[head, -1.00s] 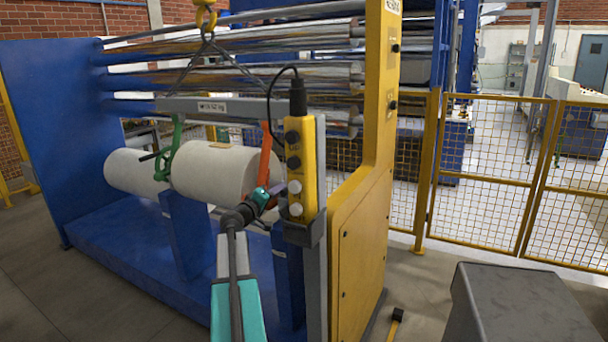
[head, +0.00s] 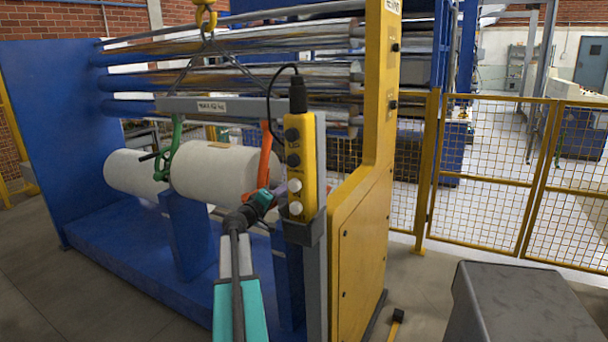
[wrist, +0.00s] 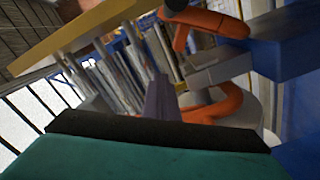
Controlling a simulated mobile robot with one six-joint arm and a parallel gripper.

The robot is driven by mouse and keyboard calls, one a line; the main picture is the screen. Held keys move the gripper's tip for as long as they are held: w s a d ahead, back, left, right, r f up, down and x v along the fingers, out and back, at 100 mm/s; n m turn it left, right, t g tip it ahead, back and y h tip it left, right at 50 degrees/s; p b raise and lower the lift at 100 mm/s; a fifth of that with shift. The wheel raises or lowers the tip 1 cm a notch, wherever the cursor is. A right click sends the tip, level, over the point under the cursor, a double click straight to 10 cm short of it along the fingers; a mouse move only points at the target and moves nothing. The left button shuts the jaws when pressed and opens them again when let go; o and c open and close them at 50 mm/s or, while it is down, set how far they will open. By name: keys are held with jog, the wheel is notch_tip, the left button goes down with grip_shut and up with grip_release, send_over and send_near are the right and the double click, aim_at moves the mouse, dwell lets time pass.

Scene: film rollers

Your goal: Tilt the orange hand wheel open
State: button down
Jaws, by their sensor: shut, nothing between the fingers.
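The orange hand wheel (head: 264,158) is at the right end of the white roll, partly hidden by the yellow control pendant and my gripper. In the wrist view its curved orange parts (wrist: 212,22) show at upper right, with another orange curve lower down beside the fingers. My gripper (head: 281,188) is in front of the wheel's lower part, behind the pendant's left edge. In the wrist view my gripper (wrist: 160,98) is shut, its narrow purple-grey fingers empty and close beside the lower orange curve. I cannot tell whether they touch it.
The yellow control pendant (head: 299,165) hangs on a grey post close to my gripper. A yellow machine panel (head: 362,240) stands right of the post, and a dark grey box (head: 520,305) is at lower right.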

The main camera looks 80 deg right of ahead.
jog(key=shift+w, duration=0.1)
jog(key=shift+w+d+b, duration=0.2)
jog(key=shift+w+b, duration=0.35)
jog(key=shift+w, duration=0.1)
jog(key=shift+a, duration=0.15)
jog(key=b+v, duration=0.2)
jog(key=v, duration=0.6)
jog(key=shift+a, duration=0.35)
dwell(0.5)
jog(key=shift+w, duration=0.2)
